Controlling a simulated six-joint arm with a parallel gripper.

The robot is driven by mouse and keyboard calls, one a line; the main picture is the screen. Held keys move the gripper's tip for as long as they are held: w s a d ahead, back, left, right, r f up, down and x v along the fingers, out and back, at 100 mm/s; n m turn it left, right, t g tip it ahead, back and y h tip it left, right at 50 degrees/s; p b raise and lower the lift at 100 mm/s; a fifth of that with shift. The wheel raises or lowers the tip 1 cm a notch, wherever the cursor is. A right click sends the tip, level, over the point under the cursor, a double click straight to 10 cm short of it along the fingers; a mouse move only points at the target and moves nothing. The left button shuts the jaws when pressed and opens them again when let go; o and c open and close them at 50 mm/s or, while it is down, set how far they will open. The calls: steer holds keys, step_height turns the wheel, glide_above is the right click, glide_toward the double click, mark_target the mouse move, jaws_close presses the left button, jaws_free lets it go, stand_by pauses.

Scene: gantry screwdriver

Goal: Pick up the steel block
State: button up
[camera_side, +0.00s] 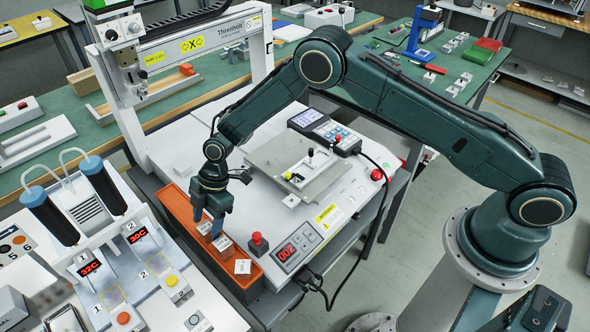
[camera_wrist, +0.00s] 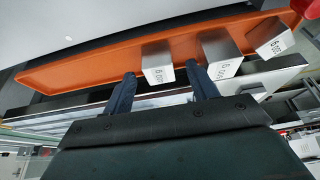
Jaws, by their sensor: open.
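Three steel blocks with white labelled faces are in an orange tray. In the wrist view they are a left block (camera_wrist: 157,64), a middle block (camera_wrist: 221,56) and a right block (camera_wrist: 270,38). They also show in the side view: one partly hidden by my gripper (camera_side: 204,227), one in the middle (camera_side: 223,244), and one nearest the front (camera_side: 243,267). My gripper (camera_side: 207,219) points down at the tray, with its blue fingers apart. In the wrist view my gripper (camera_wrist: 162,74) has the left block between its fingertips; I cannot tell whether they touch it.
The orange tray (camera_side: 177,204) runs along the left edge of the white machine bed (camera_side: 330,215). A red button (camera_side: 258,243) and a red number display stand close to its right. A white soldering-like station (camera_side: 150,280) is at left. The gantry frame (camera_side: 262,45) rises behind.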

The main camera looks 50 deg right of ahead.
steer(key=shift+x, duration=1.2)
steer(key=shift+r, duration=0.1)
jaws_close()
